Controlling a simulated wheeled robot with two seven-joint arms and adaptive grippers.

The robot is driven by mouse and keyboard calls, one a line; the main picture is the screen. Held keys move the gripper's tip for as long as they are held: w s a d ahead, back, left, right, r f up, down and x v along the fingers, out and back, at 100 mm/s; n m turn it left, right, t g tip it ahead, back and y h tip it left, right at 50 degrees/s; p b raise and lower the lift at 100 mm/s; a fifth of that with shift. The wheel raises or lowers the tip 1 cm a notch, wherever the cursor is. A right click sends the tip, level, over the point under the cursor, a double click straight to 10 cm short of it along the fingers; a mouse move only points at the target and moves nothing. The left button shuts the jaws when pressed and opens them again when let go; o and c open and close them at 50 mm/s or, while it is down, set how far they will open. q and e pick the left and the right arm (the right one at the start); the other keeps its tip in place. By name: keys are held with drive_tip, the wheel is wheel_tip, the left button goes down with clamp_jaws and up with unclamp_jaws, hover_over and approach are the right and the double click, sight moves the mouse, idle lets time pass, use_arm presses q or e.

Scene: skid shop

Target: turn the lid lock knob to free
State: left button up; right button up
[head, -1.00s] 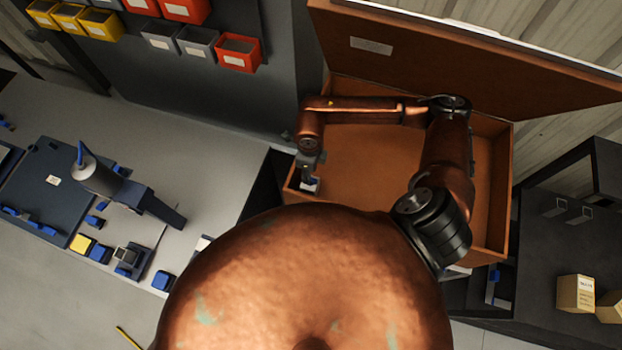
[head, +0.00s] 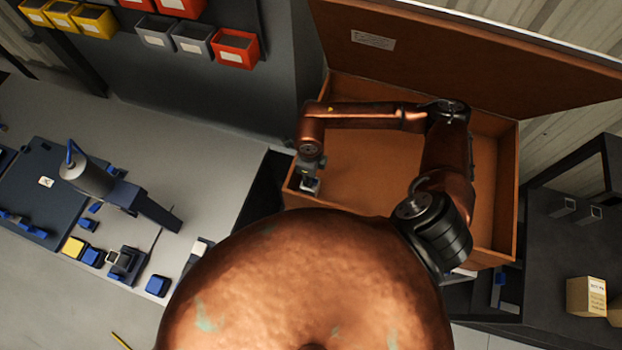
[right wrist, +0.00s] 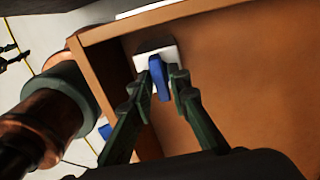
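A blue knob (right wrist: 160,78) on a small white plate (right wrist: 142,64) is low against the inner side of an open brown box (head: 508,195), in the right wrist view. My right gripper (right wrist: 161,82) has one finger on each side of the knob, with the tips close against it. In the head view my right arm reaches over the box, and the right gripper (head: 310,184) points down at its near left corner. The knob is hardly visible there. The box's brown lid (head: 450,60) stands raised behind. My left gripper is not in view.
A grey bench (head: 180,170) to the left holds a dark fixture board (head: 40,185), a grey cylinder device (head: 90,172) and small blue blocks. Red, grey and yellow bins (head: 235,48) hang above it. A dark shelf (head: 560,260) with cardboard boxes (head: 586,296) stands right.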

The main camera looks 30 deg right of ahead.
clamp_jaws()
drive_tip(key=shift+f+n+b, duration=0.15)
drive_tip(key=shift+n+b, duration=0.45)
drive_tip(key=shift+b, duration=0.1)
drive_tip(key=shift+n+b, duration=0.9)
drive_tip(key=shift+n, duration=0.7)
drive_tip(key=shift+b, duration=0.3)
